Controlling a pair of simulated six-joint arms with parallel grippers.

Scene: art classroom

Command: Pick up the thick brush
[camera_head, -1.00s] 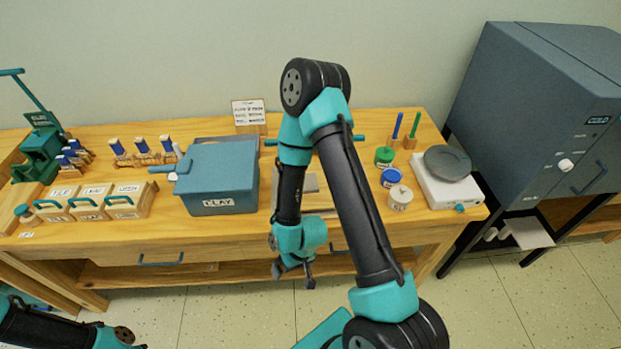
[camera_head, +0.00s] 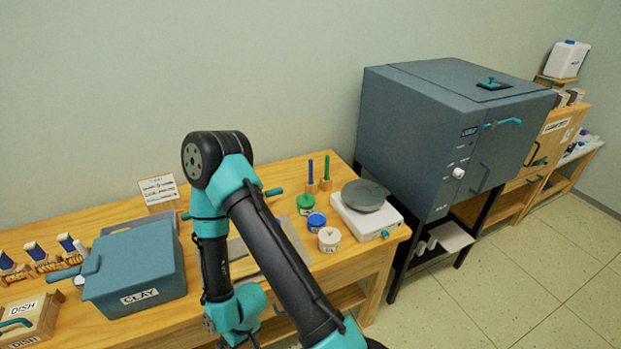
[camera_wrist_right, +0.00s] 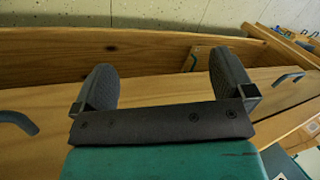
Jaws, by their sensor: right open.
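I cannot tell for sure which item is the thick brush. Two slim upright sticks, one blue (camera_head: 310,171) and one green (camera_head: 326,168), stand in small wooden holders at the back right of the table. Several blue-and-white-topped pieces (camera_head: 35,251) stand in wooden holders at the left. My right gripper shows in the right wrist view (camera_wrist_right: 165,85) with its two dark fingers wide apart and nothing between them. It is in front of the wooden table, well apart from the sticks. My left gripper is out of view.
On the table (camera_head: 345,258) are a blue-grey clay bin (camera_head: 135,268), a green jar (camera_head: 305,205), a blue jar (camera_head: 316,222), a white jar (camera_head: 329,240) and a scale (camera_head: 367,215). A large grey kiln (camera_head: 420,140) stands to the right.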

